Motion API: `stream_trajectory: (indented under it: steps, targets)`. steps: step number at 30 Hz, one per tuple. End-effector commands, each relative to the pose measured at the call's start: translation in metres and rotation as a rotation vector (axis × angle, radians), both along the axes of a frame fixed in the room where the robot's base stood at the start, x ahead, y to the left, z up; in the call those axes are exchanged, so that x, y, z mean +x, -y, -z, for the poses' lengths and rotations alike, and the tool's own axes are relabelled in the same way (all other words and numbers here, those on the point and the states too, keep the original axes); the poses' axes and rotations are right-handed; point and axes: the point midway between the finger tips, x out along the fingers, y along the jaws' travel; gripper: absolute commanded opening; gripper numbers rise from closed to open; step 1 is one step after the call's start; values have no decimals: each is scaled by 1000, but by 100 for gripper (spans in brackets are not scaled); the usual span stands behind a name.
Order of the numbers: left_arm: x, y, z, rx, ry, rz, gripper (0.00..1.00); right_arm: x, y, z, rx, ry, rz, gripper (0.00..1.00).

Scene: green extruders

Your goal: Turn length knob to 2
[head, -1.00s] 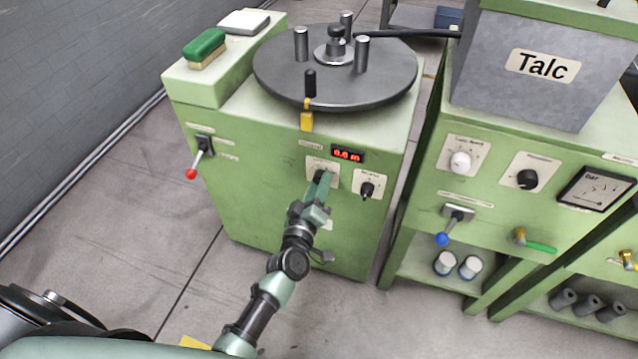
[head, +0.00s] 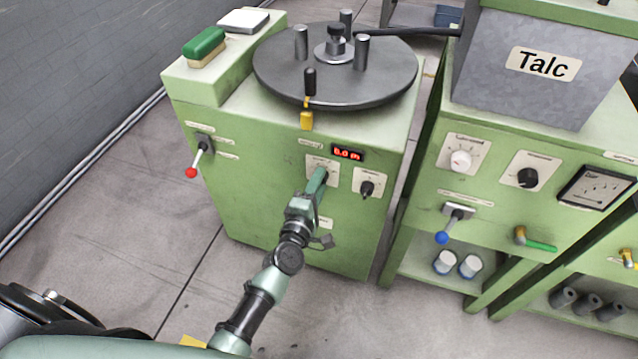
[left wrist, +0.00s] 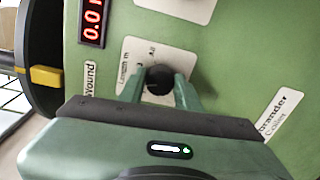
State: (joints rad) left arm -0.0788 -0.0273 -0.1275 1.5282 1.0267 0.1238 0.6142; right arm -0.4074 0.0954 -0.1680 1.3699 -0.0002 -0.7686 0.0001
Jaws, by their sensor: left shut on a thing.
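The length knob (left wrist: 159,79) is black and sits on a white plate (left wrist: 131,60) marked "Length m" in the left wrist view. In the head view the plate (head: 322,163) shows on the green machine's front, below the red display (head: 347,152), and my gripper hides the knob. My left gripper (head: 320,180) reaches it from below, its two fingers on either side of the knob and shut on it. The left wrist view shows the fingers (left wrist: 166,90) around the knob. The knob's pointer is hidden, so its setting cannot be told. My right gripper is not in view.
A second black knob (head: 367,188) sits just right of the length knob. A red-tipped lever (head: 191,172) is at the machine's left. A round turntable (head: 335,75) with posts is on top. A talc machine (head: 545,66) stands to the right.

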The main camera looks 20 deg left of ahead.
Motion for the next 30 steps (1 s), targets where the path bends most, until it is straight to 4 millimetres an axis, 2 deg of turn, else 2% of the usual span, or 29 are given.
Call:
stream_trajectory:
  steps: [10,20,21,22,23,30]
  targets:
    - [-1,0,1,-53,-4,0,0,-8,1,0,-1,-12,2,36]
    - [-1,0,1,-53,-5,0,0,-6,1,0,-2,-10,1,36]
    - [-1,0,1,-53,-5,0,44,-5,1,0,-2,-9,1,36]
    - [-1,0,1,-53,-5,0,53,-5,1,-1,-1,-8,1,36]
    - [-1,0,1,-53,-4,0,55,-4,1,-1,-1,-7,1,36]
    - [0,0,0,-53,-3,0,55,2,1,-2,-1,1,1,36]
